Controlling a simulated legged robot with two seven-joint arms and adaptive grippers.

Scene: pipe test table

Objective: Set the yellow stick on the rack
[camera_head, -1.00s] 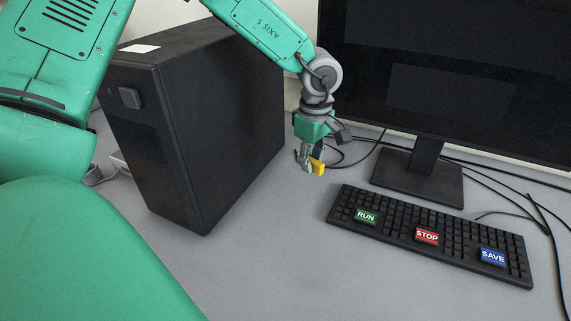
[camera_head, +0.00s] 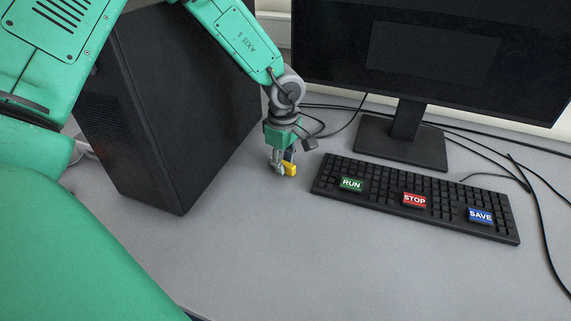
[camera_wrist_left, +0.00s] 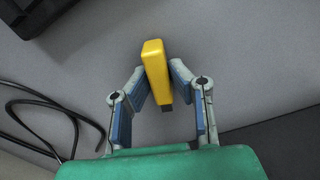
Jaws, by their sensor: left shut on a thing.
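My left gripper (camera_head: 283,165) is shut on the yellow stick (camera_head: 291,169) above the grey table, between the black computer tower and the keyboard. In the left wrist view the yellow stick (camera_wrist_left: 156,68) is a short block with a dark end piece, held between the blue-padded fingers of the left gripper (camera_wrist_left: 158,82). Its yellow end points away from the palm. No rack shows in either view. My right gripper is not in view.
A black computer tower (camera_head: 165,110) stands left of the gripper. A black keyboard (camera_head: 415,200) with RUN, STOP and SAVE keys lies to the right, before a monitor (camera_head: 410,60). Black cables (camera_head: 500,165) run behind and right. The front of the grey table (camera_head: 300,260) is clear.

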